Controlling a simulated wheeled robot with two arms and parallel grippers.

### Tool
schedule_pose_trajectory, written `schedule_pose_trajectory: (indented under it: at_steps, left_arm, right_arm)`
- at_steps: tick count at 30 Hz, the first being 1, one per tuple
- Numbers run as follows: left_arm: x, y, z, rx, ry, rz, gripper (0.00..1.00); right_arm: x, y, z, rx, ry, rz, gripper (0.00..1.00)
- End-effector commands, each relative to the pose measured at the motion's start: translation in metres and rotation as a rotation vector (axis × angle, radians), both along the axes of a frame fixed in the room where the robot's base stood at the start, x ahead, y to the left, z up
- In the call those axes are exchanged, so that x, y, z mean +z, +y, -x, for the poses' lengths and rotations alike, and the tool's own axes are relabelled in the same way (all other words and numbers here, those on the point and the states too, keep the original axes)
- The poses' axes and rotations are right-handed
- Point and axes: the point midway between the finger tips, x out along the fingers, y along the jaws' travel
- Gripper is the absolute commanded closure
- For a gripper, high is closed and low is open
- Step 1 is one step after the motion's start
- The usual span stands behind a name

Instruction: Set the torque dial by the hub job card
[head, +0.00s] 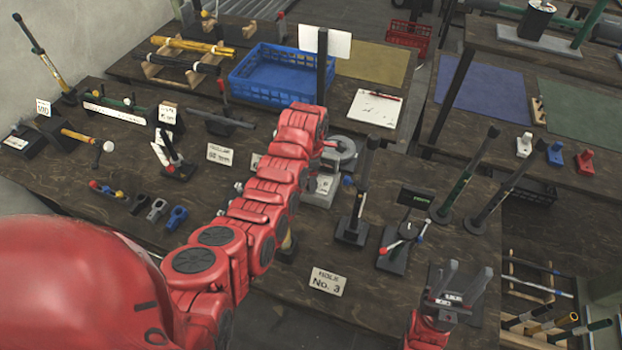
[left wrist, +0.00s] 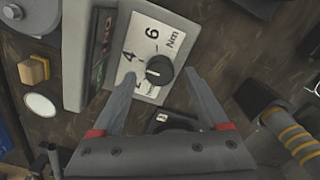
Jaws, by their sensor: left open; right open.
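The torque dial (left wrist: 160,70) is a dark round knob on a pale plate (left wrist: 145,50) marked 4, 6 and Nm; a lower number is partly covered. Its exact setting is too small to read. My left gripper (left wrist: 158,76) is open, its fingers on either side of the knob with visible gaps. In the head view my left arm reaches the grey press (head: 322,188) and hides much of it. My right gripper (head: 458,285) is open and empty at the lower right. I cannot tell which card is the hub job card; one card (head: 328,281) reads "HOLE No. 3".
A blue crate (head: 240,88) and a white sheet with a red pen (head: 375,108) lie behind the press. A small card (head: 220,154) stands left of my arm. Dark upright tools (head: 352,230) and a colored-knob handle (head: 395,258) stand to the right.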

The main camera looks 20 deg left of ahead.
Motion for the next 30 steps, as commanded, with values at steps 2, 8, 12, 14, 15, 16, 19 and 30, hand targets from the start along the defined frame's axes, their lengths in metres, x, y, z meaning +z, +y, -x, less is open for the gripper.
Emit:
schedule_pose_trajectory:
  at_steps: [2, 8, 12, 14, 15, 16, 19, 30]
  left_arm:
    - [-0.004, 0.0, 0.0, 0.001, -0.001, 0.0, 0.23]
    - [-0.012, 0.0, 0.0, 0.001, 0.0, 0.001, 0.23]
    - [-0.013, 0.0, 0.0, 0.001, -0.001, 0.0, 0.23]
    - [-0.013, 0.0, 0.0, 0.001, -0.001, 0.0, 0.23]
    - [-0.013, 0.0, 0.0, 0.001, -0.001, 0.0, 0.25]
    - [-0.013, 0.0, 0.0, 0.001, -0.001, 0.0, 0.3]
    - [-0.013, 0.0, 0.0, 0.001, -0.001, 0.0, 0.48]
    - [-0.013, 0.0, 0.0, 0.001, -0.002, 0.0, 1.0]
  right_arm:
    - [0.003, 0.0, 0.0, 0.0, 0.0, 0.0, 0.5]
    - [0.004, 0.0, 0.0, 0.0, 0.0, 0.0, 0.5]
    - [0.004, 0.0, 0.0, 0.0, 0.0, 0.0, 0.5]
    - [0.004, 0.0, 0.0, 0.0, 0.0, 0.0, 0.5]
    - [0.004, 0.0, 0.0, 0.0, 0.0, 0.0, 0.5]
    - [0.004, 0.0, 0.0, 0.0, 0.0, 0.0, 0.5]
    - [0.004, 0.0, 0.0, 0.0, 0.0, 0.0, 0.5]
    - [0.004, 0.0, 0.0, 0.0, 0.0, 0.0, 0.5]
